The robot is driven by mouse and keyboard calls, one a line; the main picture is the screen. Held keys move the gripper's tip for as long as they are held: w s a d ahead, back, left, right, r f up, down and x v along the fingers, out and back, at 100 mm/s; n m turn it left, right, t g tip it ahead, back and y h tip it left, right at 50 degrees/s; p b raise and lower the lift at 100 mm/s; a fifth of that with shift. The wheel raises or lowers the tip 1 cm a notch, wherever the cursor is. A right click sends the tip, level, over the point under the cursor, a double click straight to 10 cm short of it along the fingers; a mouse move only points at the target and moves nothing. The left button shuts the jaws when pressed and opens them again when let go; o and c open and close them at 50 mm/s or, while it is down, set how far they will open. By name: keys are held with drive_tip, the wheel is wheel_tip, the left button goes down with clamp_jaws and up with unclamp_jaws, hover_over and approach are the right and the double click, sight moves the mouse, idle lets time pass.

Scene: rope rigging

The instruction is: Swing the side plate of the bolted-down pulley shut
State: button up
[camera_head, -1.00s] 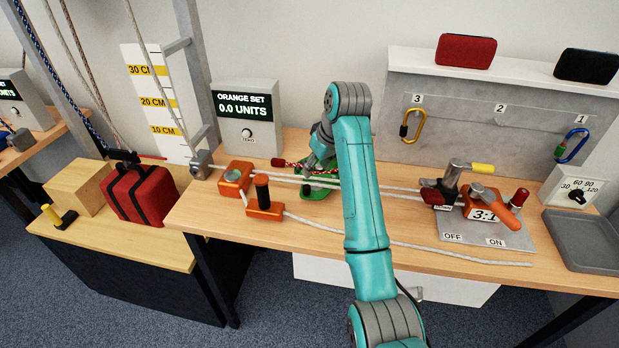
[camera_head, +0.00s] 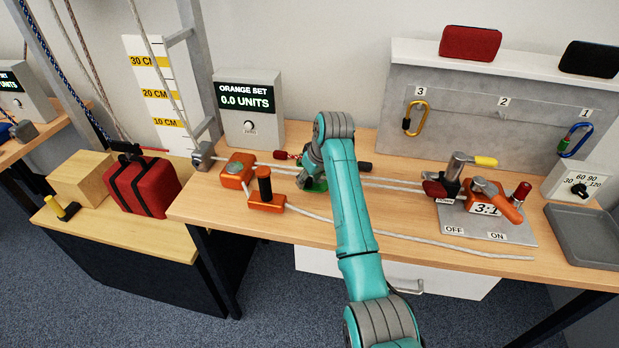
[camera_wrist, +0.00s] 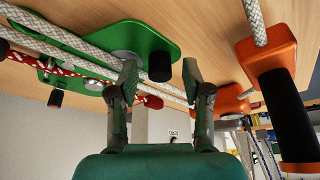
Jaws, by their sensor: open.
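The green pulley (camera_head: 318,186) is mostly hidden behind my arm in the head view. In the wrist view its green plate (camera_wrist: 150,37) shows against the wooden bench, with white rope across it and a black peg (camera_wrist: 160,67) sticking out. A second green part (camera_wrist: 60,75), with a dark peg, lies further left beside a red-and-white rope. Whether these green parts form one pulley, and which is the side plate, I cannot tell. My gripper (camera_wrist: 160,85) is open, its two fingers apart on either side of the black peg in the picture. Contact is not clear.
An orange pulley (camera_head: 239,168) and an orange block with a black handle (camera_head: 265,199) stand left of my arm. White ropes (camera_head: 400,182) run along the bench to the orange 3:1 device (camera_head: 487,202). The front of the bench is mostly clear.

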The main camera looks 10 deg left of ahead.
clamp_jaws()
